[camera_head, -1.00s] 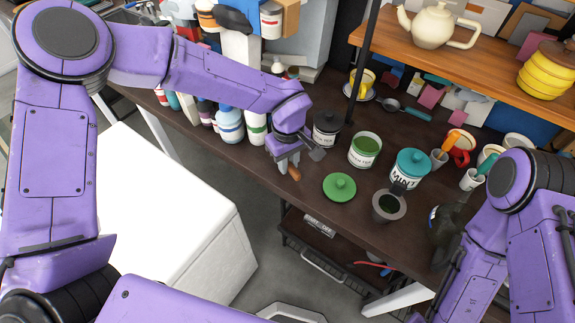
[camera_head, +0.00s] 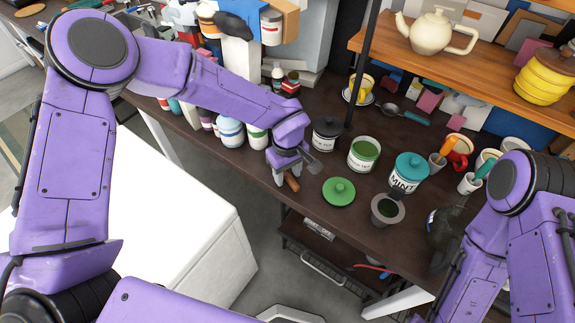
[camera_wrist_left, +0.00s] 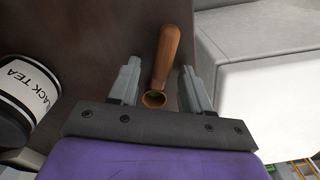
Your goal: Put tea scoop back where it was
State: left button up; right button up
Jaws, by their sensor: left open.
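The tea scoop looks like the brown wooden piece (camera_head: 292,182) at the table's front edge, left of the green lid (camera_head: 339,191). In the left wrist view the wooden piece (camera_wrist_left: 167,62) lies lengthwise between the fingers, with a round end holding something green towards me. My left gripper (camera_head: 283,177) is open around it, with a gap visible on each side. The gripper also shows in the left wrist view (camera_wrist_left: 160,85). Whether the scoop touches the table is unclear. My right arm is at the right; its gripper cannot be made out.
A dark-filled cup (camera_head: 388,208) stands right of the lid. White bottles (camera_head: 230,132) stand left of my gripper. A spoon (camera_head: 405,114) lies farther back.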

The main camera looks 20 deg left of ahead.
aim_at(287, 173)
pick_arm(q)
notch_tip(287, 173, up, 12)
jog(key=b, duration=0.1)
